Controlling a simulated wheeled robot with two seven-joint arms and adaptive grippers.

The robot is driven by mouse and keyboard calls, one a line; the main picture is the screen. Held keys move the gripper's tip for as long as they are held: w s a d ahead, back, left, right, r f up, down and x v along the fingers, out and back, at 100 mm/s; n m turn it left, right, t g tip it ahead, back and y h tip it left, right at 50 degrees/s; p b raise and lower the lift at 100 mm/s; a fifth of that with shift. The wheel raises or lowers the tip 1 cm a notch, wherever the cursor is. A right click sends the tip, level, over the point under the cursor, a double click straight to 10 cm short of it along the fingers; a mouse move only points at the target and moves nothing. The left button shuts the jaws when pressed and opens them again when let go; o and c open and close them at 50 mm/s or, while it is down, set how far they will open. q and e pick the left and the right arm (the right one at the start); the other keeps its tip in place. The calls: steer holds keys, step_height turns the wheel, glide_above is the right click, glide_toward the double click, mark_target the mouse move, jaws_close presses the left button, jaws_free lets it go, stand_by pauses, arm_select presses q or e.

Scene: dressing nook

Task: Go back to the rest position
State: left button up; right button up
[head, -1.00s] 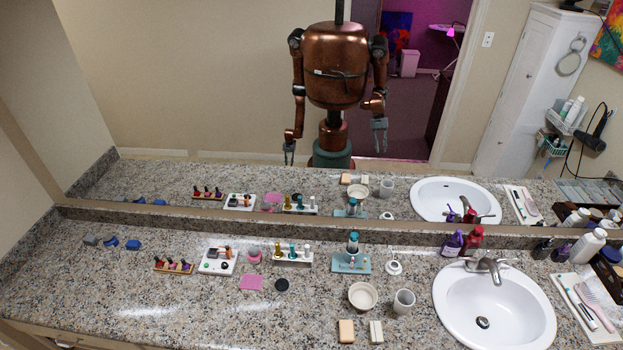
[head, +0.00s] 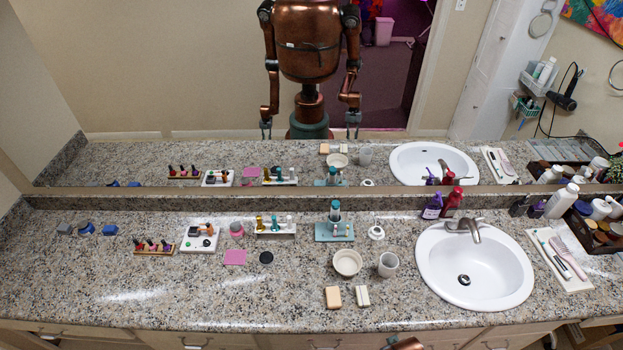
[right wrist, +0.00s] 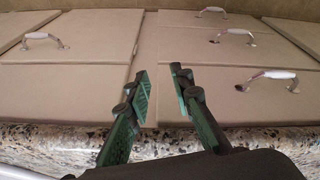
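My right gripper (right wrist: 160,85) is open and empty in the right wrist view, its green-padded fingertips apart in front of pale drawer fronts (right wrist: 200,50). A copper part of my arm shows at the bottom edge of the head view, without its gripper. The mirror in the head view reflects my body with both arms hanging at my sides. The reflected left gripper (head: 266,130) hangs with its two fingers apart and nothing seen between them. The reflected right gripper (head: 353,125) also hangs down. Neither gripper touches anything on the counter.
The granite counter (head: 150,285) carries nail polish racks, a bowl (head: 347,262), a cup (head: 388,264), soap bars (head: 333,297) and bottles. A white sink (head: 440,270) is at the right. Drawer handles (right wrist: 270,77) stick out near the right gripper. The counter's front left is clear.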

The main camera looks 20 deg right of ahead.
steer(key=s+f+g+b, duration=0.15)
steer(key=s+f, duration=0.25)
steer(key=f, duration=0.6)
steer(key=s+a+f+b, duration=0.15)
steer(key=s+f, duration=0.35)
steer(key=f, duration=0.5)
steer(key=s+f+b, duration=0.2)
steer(key=s+f, duration=0.2)
steer(key=f, duration=0.7)
steer(key=s+f+n+b, duration=0.1)
steer(key=s+f, duration=0.5)
steer(key=s, duration=0.4)
steer(key=shift+s+d+f+g+b, duration=0.35)
steer(key=shift+d, duration=0.05)
